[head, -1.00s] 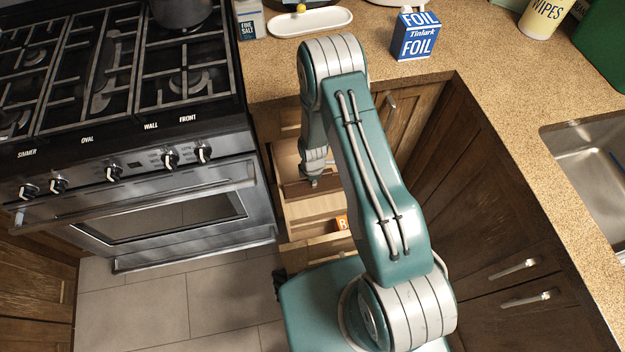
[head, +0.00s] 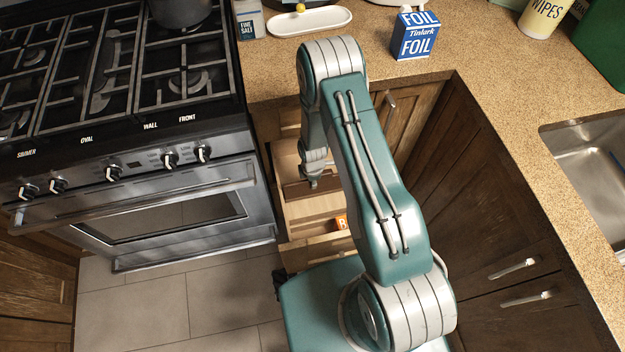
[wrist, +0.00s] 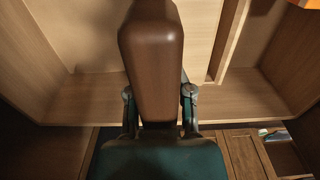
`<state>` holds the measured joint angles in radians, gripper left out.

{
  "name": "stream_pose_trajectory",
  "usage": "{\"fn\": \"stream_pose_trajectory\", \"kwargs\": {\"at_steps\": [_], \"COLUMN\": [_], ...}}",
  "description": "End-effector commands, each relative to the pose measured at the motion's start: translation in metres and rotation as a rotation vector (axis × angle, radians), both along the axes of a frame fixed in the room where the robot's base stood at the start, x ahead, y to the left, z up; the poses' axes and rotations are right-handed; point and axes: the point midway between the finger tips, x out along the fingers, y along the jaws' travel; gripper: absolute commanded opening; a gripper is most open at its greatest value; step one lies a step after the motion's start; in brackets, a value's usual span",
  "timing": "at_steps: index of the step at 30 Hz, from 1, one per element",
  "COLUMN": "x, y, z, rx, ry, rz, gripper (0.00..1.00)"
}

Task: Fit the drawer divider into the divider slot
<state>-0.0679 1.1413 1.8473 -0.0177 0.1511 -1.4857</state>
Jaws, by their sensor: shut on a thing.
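The drawer divider is a dark brown board; in the head view its dark edge (head: 297,190) shows across the open drawer. In the wrist view the divider (wrist: 152,60) rises from between the two fingers of my gripper (wrist: 158,95), which is shut on it. In the head view my gripper (head: 313,183) is over the drawer, partly hidden by my arm. The light wood drawer (head: 308,207) is pulled out. In the wrist view a narrow upright strip (wrist: 227,45) stands right of the divider, apart from it; I cannot tell whether it belongs to the slot.
An orange box (head: 341,222) lies in the drawer's right part. The stove (head: 160,190) stands close on the left. The counter (head: 470,65) above holds a foil box (head: 415,36) and a white tray (head: 310,21). Cabinets (head: 470,190) close off the right.

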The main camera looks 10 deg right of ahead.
Motion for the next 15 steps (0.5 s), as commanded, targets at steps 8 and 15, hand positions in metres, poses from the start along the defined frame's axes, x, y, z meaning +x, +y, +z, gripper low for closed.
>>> {"fn": "stream_pose_trajectory", "kwargs": {"at_steps": [8,15], "x": [0.0,0.0], "y": [0.0,0.0], "z": [-0.007,-0.013], "rx": [0.0,0.0], "ry": [0.0,0.0], "rz": [0.0,0.0], "gripper": [0.0,0.0]}}
